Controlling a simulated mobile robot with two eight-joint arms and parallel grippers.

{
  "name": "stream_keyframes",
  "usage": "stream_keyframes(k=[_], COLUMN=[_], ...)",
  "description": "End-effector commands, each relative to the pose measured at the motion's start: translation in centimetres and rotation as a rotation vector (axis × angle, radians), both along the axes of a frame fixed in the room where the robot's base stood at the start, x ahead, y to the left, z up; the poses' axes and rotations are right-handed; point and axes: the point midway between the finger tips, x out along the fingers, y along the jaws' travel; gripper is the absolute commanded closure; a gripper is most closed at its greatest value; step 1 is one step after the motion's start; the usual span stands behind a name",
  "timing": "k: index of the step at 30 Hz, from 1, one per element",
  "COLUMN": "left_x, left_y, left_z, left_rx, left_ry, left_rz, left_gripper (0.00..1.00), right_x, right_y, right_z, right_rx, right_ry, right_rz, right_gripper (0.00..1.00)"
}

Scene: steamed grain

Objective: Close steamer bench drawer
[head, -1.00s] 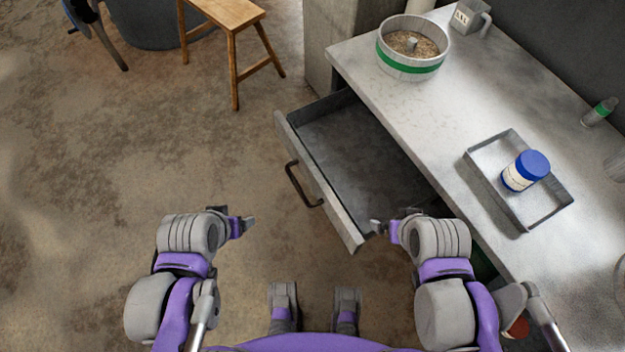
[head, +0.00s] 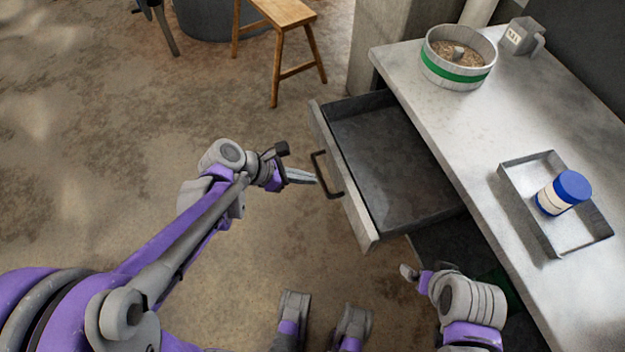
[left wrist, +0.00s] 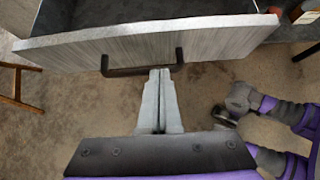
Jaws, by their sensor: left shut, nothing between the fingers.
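The steamer bench drawer (head: 385,160) is pulled out of the bench and looks empty inside. Its front panel faces left and carries a dark bar handle (head: 322,175). My left gripper (head: 314,177) is shut and empty, with its fingertips close to the handle. In the left wrist view the shut fingers (left wrist: 160,75) point at the drawer front (left wrist: 150,45), and their tips overlap the handle (left wrist: 108,68); I cannot tell if they touch. My right gripper (head: 408,272) is low beside the drawer's near corner, and its jaw state is unclear.
A wooden stool (head: 285,15) stands at the back. The floor left of the drawer is clear.

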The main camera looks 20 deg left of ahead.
Motion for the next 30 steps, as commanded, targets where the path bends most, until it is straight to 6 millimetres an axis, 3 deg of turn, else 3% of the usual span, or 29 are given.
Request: stream_keyframes(k=[6,12,30], left_x=[1.7,2.8,3.4], left_y=[-2.7,-4.3,-5.2], left_z=[-3.1,-4.8,-5.3], left_rx=[0.001,0.002,0.003], left_ry=[-0.001,-0.001,-0.003], left_rz=[-0.006,-0.005,-0.003], left_gripper=[1.0,1.0,1.0], right_x=[0.0,0.1,0.1], right_y=[0.0,0.0,0.0], right_z=[-1.4,-2.1,-2.3], right_rx=[0.0,0.0,0.0], right_ry=[0.005,0.007,0.008], right_rz=[0.0,0.0,0.0], right_gripper=[0.0,0.0,0.0])
